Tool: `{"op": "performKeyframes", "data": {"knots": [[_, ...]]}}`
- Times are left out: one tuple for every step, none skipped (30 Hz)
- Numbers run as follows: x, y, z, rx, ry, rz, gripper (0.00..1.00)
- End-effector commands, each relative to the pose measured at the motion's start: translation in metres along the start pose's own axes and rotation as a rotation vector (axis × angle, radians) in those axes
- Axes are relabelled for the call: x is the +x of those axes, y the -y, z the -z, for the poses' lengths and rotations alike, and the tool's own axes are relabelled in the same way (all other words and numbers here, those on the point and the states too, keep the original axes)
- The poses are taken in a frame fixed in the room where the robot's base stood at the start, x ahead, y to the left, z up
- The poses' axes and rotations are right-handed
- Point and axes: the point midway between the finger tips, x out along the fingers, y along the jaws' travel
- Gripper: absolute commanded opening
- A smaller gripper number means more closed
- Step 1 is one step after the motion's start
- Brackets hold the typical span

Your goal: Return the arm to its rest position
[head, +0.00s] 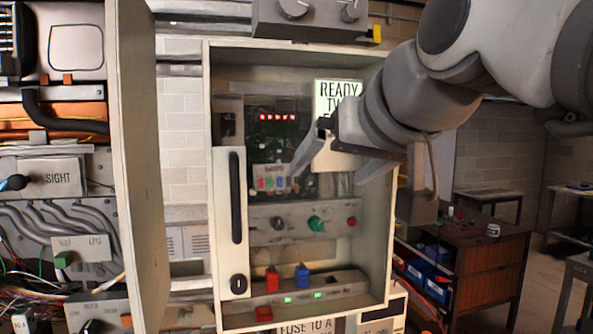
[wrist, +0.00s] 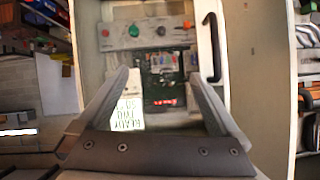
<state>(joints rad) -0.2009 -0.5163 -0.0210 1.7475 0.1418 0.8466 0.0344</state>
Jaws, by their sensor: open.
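My gripper (head: 312,150) is open and empty in the head view, in front of the open heater cabinet (head: 395,110). My arm comes in from the upper right. In the wrist view both fingers of my gripper (wrist: 162,82) are spread apart with nothing between them. Beyond them is a dark circuit board (wrist: 160,72) with a red lit display. The same board (head: 285,135) shows in the head view, partly hidden by my gripper. A white sign (head: 328,95) reading "READY" is partly covered by my arm.
The cabinet's open door (head: 138,170) stands at the left. Inside are a black handle (head: 236,197), a green knob (head: 315,223), and red (head: 272,279) and blue (head: 302,276) switches. A wooden workbench (head: 485,265) stands at the right, with open floor beyond it.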

Motion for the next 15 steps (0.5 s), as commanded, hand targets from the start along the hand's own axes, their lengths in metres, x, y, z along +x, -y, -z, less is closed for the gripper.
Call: {"op": "performKeyframes", "data": {"knots": [[0.001, -0.001, -0.003, 0.000, 0.005, -0.003, 0.99], [0.002, -0.003, -0.006, 0.001, 0.011, -0.007, 0.99], [0.004, -0.006, -0.013, 0.001, 0.023, -0.015, 0.99], [0.006, -0.009, -0.020, 0.001, 0.037, -0.024, 0.99], [0.008, -0.014, -0.029, 0.002, 0.053, -0.034, 0.99], [0.011, -0.020, -0.044, 0.002, 0.079, -0.050, 0.99], [0.014, -0.025, -0.057, 0.003, 0.102, -0.062, 0.99], [0.017, -0.031, -0.071, 0.005, 0.128, -0.077, 0.99], [0.020, -0.040, -0.092, 0.006, 0.163, -0.097, 0.99], [0.023, -0.046, -0.108, 0.006, 0.191, -0.113, 0.99], [0.025, -0.052, -0.125, 0.008, 0.220, -0.128, 0.99], [0.026, -0.060, -0.146, 0.010, 0.256, -0.147, 0.99], [0.028, -0.065, -0.163, 0.012, 0.285, -0.161, 0.99], [0.028, -0.071, -0.179, 0.013, 0.312, -0.176, 0.99], [0.029, -0.078, -0.201, 0.016, 0.348, -0.193, 0.99]]}}
